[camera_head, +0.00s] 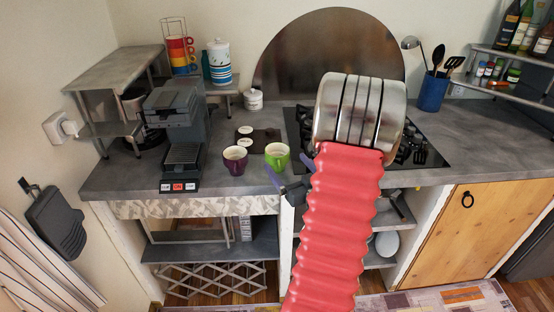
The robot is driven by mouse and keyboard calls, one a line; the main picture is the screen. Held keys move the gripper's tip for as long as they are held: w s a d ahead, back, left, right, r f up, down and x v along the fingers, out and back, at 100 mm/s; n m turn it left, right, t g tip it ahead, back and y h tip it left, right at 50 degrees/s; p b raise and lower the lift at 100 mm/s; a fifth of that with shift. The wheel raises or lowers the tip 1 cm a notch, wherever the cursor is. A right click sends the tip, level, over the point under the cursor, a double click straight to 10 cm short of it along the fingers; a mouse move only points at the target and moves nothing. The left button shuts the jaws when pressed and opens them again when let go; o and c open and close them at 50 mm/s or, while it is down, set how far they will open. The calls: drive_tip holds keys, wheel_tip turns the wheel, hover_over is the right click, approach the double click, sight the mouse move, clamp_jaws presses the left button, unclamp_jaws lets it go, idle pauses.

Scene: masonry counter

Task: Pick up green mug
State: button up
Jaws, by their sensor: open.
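The green mug (277,157) stands upright on the grey counter, left of the hob, with its rim facing up. My gripper (286,167) is at the counter's front edge, just in front of the mug and slightly to its right. Its purple fingers are apart and nothing shows between them. One finger overlaps the mug's lower part in the picture, and I cannot tell whether they touch. My red arm hides part of the gripper and the counter to the right.
A purple mug (235,159) stands close left of the green mug. A dark coffee machine (180,135) is further left. A dark tray (258,140) lies behind the mugs. The black hob (430,155) is to the right. A blue utensil holder (432,92) stands behind it.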

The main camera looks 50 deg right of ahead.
sight(272, 146)
drive_tip(key=shift+x, duration=1.25)
drive_tip(key=shift+x, duration=2.6)
drive_tip(key=shift+d, duration=0.1)
drive_tip(key=shift+c, duration=0.3)
drive_tip(key=c, duration=1.2)
